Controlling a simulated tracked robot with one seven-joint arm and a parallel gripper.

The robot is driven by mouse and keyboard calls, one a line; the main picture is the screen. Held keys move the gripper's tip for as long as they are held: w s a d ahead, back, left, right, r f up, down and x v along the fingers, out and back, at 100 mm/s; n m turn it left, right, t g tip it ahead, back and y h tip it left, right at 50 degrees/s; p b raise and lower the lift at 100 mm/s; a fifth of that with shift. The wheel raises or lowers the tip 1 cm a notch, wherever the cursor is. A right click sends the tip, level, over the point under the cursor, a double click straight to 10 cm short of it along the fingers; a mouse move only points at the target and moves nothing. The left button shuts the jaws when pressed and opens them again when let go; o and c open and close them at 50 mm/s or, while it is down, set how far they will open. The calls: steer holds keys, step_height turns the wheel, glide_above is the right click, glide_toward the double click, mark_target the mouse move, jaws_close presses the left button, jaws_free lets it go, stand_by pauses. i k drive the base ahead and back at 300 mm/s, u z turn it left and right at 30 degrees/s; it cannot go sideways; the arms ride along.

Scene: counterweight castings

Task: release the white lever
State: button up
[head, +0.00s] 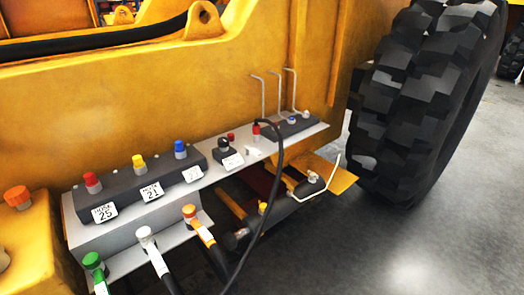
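Three thin, pale bent levers stand at the back of the dark right-hand block (290,127): a left one (263,95), a middle one (279,92) and a right one (295,88). All look whitish-grey, and I cannot tell which is the white lever. They rise roughly upright, with bent tops. A white bent rod (336,166) also shows lower right, by a dark case. My gripper is not in this view.
A grey shelf (230,175) on the yellow machine carries a block with red, yellow and blue caps. Green-, white- and orange-ended hoses (150,245) hang in front. A black cable (277,180) loops down. A large tyre (425,100) stands right; the floor (420,250) is clear.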

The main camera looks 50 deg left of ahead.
mark_target(253, 151)
steer(key=k, duration=1)
steer(key=u, duration=0.25)
steer(key=i, duration=0.35)
steer(key=u, duration=0.9)
steer(key=i, duration=0.9)
steer(key=u, duration=0.65)
steer(key=i, duration=0.8)
steer(key=u, duration=0.95)
steer(key=k, duration=1.2)
steer(key=u, duration=0.05)
